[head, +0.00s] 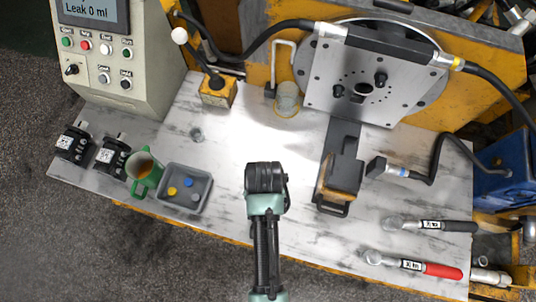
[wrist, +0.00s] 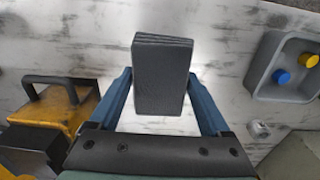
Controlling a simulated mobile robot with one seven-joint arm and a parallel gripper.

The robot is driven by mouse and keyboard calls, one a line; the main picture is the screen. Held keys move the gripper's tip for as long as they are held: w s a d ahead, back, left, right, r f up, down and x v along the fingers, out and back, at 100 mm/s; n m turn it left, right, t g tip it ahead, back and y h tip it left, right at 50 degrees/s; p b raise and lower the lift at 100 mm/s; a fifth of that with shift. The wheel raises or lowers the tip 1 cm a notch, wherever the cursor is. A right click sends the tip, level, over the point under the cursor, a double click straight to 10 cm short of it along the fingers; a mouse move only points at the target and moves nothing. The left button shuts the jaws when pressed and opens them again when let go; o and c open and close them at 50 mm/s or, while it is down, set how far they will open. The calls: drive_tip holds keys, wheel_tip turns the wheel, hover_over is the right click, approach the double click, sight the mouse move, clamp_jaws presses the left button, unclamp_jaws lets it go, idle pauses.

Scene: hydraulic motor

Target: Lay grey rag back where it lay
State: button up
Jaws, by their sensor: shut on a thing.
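The grey rag (wrist: 162,78) is a dark grey, folded, block-like pad with layered edges at one end. In the wrist view it sits between the blue fingers of my gripper (wrist: 160,73), which is shut on it. The marbled white table top shows around it; I cannot tell how high above the table the rag is. In the head view my gripper (head: 265,178) is seen from above over the middle of the table, between the grey tray and the yellow-and-black block. There the rag cannot be told apart from the dark end of my arm.
The grey tray (head: 207,189) with small coloured pieces and a green jug (head: 147,172) stand left. The yellow-and-black block (head: 340,182) with a handle is right. Two wrenches (head: 430,225) (head: 415,264) lie front right. The table top (head: 235,135) behind my gripper is largely clear.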

drive_tip(key=shift+f+b, duration=0.35)
drive_tip(key=shift+f, duration=2.55)
